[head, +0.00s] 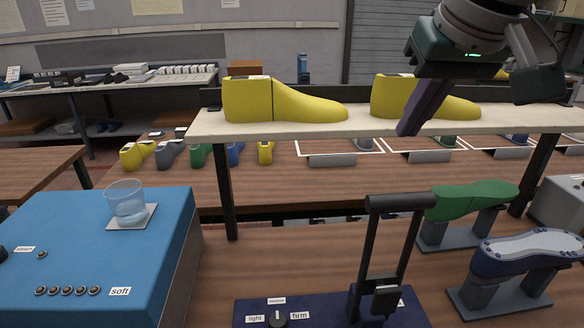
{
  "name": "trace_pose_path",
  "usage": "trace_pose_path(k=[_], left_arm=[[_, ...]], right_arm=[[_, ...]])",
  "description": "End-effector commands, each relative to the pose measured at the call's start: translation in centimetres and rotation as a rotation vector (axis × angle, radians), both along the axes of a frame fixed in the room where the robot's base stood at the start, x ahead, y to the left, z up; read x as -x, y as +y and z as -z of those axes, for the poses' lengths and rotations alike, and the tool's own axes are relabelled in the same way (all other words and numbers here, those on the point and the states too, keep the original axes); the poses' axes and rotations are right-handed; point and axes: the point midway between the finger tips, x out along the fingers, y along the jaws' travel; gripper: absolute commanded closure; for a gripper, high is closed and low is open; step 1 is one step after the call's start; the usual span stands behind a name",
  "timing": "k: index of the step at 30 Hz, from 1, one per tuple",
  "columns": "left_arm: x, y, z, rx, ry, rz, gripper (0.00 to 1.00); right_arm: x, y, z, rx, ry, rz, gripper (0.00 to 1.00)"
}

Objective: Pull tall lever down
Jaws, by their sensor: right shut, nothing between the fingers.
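The tall lever (365,240) is a black upright frame with a thick crossbar handle on top. It stands upright on a dark blue base (250,310) at the bottom middle of the head view. The base carries a knob (278,318) among labels, two of which read "light" or "right" and "firm". My right gripper (408,130) hangs from the upper right, above the lever's handle and apart from it, in front of the shelf. Its dark fingers are together with nothing between them. My left gripper is not in view.
A pale shelf (300,125) with two yellow shoe lasts (285,102) spans behind the lever. A green last (470,200) and a blue-grey last (530,250) stand on mounts to the right. A blue box (70,230) with a glass of water (126,203) is at left.

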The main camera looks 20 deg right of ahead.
Motion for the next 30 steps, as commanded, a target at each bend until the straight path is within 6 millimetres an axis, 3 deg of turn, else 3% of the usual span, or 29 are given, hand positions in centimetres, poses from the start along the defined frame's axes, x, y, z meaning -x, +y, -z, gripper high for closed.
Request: trace_pose_path(k=[14,30], left_arm=[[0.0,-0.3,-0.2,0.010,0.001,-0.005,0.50],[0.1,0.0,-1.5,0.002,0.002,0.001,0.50]], right_arm=[[-0.4,-0.2,0.3,-0.001,0.000,0.008,1.00],[-4.8,-1.2,8.0,-0.002,-0.002,0.008,1.00]])
